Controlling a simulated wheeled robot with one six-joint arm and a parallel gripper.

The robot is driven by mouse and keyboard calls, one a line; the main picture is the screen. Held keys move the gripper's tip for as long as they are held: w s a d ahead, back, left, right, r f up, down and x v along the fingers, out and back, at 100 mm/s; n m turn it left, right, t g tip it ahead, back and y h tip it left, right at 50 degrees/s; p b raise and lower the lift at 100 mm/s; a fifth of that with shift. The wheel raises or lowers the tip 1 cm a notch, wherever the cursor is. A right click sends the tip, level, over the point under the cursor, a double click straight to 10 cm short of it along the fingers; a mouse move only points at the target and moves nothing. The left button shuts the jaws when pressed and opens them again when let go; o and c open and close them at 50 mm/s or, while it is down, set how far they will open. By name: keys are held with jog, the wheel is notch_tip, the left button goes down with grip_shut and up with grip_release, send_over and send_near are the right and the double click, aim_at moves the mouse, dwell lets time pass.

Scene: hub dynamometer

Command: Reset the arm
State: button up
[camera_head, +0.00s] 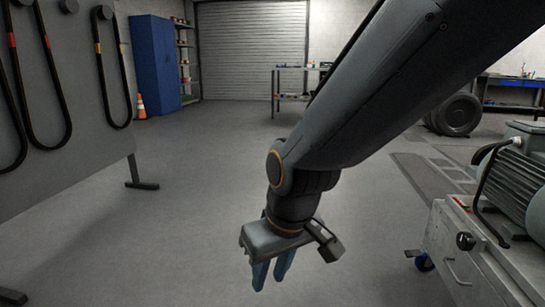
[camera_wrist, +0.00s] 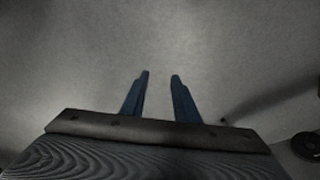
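My gripper (camera_head: 272,272) hangs at the end of my arm in the middle of the head view, pointing down over bare grey floor. In the wrist view my gripper (camera_wrist: 160,76) shows two blue fingers standing apart with only floor between them. It is open and holds nothing. My arm reaches in from the upper right and bends down at the wrist.
A grey motor (camera_head: 518,180) sits on a wheeled cart (camera_head: 470,245) at the right. A panel with hanging belts (camera_head: 60,130) stands at the left. A blue cabinet (camera_head: 154,62), an orange cone (camera_head: 141,106) and a workbench (camera_head: 305,96) are farther back. The middle floor is clear.

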jog(key=s+a+r+g, duration=0.1)
jog(key=s+r+g, duration=0.15)
jog(key=s, duration=0.95)
jog(key=d+r+m+p, duration=0.2)
jog(key=d+r+p, duration=0.5)
jog(key=p, duration=0.5)
jog(key=s+d+r+m+h+p, duration=0.1)
jog(key=d+r+m+p, duration=0.1)
jog(key=d+r+p, duration=0.5)
jog(key=d+r+m+h+p, duration=0.1)
jog(key=d+r+p, duration=0.5)
jog(key=r+p, duration=0.9)
jog(key=m+p, duration=0.1)
jog(key=p, duration=0.3)
jog(key=shift+s+d, duration=0.15)
jog(key=shift+d, duration=0.25)
jog(key=shift+r, duration=0.1)
